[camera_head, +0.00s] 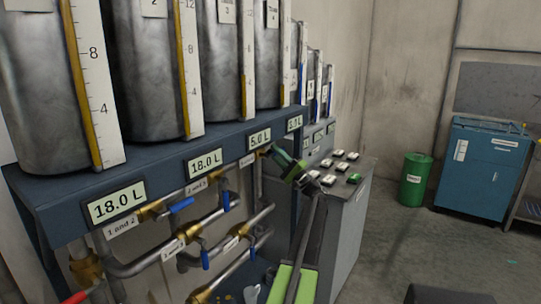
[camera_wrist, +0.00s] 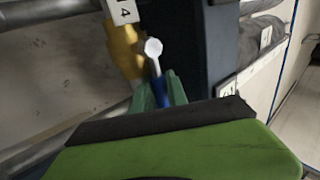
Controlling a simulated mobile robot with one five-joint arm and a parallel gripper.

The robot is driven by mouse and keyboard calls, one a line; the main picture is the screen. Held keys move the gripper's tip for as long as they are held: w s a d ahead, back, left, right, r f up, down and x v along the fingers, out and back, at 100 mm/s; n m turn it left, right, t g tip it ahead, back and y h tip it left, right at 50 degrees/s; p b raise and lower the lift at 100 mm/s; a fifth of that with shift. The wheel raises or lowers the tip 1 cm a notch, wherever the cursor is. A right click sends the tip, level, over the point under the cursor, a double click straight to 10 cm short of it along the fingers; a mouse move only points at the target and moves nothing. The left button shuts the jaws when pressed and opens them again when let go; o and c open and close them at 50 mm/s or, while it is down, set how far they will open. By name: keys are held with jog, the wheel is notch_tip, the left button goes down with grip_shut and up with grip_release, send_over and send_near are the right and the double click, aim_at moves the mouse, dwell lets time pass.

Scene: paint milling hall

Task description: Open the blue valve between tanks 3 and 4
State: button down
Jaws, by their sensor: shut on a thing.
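My gripper (camera_head: 284,160) is at the upper pipe below the tank shelf, near the third and fourth large tanks. In the wrist view my green fingers (camera_wrist: 158,94) are shut on a blue valve handle (camera_wrist: 160,88), one on each side. A pale round end shows at the handle's far end. A brass valve body (camera_wrist: 124,48) is just left of it, under a white tag (camera_wrist: 123,10) reading 4. In the head view my gripper hides the handle; brass (camera_head: 263,152) shows beside it. The third tank (camera_head: 221,70) and fourth tank (camera_head: 267,50) stand above, over displays, one reading 5.0 L (camera_head: 259,138).
Other blue valve handles (camera_head: 181,204) sit on tagged pipes to the left and below. A grey control box (camera_head: 345,215) with several buttons stands close right of my gripper. A green drum (camera_head: 416,180) and a blue cabinet (camera_head: 485,170) are farther right. Floor between is clear.

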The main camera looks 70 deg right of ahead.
jog(key=shift+d, duration=0.1)
dwell(0.3)
jog(key=c, duration=1.3)
grip_release()
jog(key=b+v, duration=0.9)
jog(key=v, duration=0.8)
jog(key=shift+s+b, duration=0.25)
jog(key=shift+b, duration=0.1)
